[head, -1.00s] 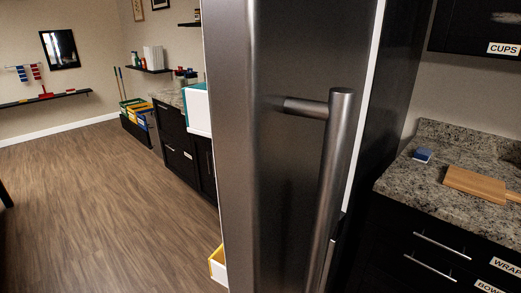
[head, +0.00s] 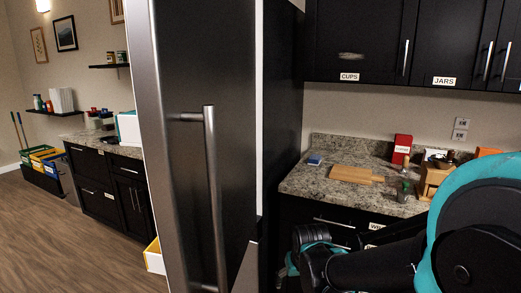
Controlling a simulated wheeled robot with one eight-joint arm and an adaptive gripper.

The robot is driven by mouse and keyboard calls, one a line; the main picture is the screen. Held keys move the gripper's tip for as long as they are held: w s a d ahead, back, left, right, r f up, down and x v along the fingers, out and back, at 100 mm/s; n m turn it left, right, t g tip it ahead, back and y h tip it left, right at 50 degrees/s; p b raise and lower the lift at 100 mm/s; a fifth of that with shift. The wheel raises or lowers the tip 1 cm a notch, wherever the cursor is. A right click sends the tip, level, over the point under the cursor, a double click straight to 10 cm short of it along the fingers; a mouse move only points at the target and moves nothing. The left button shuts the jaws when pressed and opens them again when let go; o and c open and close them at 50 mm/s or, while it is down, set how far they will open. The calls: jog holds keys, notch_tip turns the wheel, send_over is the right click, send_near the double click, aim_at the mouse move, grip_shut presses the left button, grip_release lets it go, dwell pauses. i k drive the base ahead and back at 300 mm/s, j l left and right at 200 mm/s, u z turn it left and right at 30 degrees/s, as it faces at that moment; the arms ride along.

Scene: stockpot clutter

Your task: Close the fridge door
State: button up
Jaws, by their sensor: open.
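The fridge door (head: 178,225) stands open in the head view. It is a tall dark-grey panel, seen with its edge and handle side toward me. Its long vertical metal bar handle (head: 214,200) faces me. The black fridge side (head: 281,110) is behind it to the right. My arm shows at the lower right, in black and teal. It is apart from the door in the picture, with open space between it and the handle. I cannot make out gripper fingers at the arm's far end.
A granite counter (head: 305,183) to the right holds a cutting board (head: 352,174), a blue sponge (head: 314,160) and a red box (head: 402,148). Black cupboards (head: 362,45) hang above. A yellow-edged white box (head: 154,257) shows left of the door. Wooden floor (head: 70,235) is clear at the left.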

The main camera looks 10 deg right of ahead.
aim_at(193, 63)
jog(key=l+u, duration=0.1)
jog(key=u, duration=0.4)
jog(key=k+l+u, duration=0.25)
jog(key=u, duration=0.15)
jog(key=k+l+u, duration=0.1)
jog(key=k+u, duration=0.3)
jog(key=k, duration=0.1)
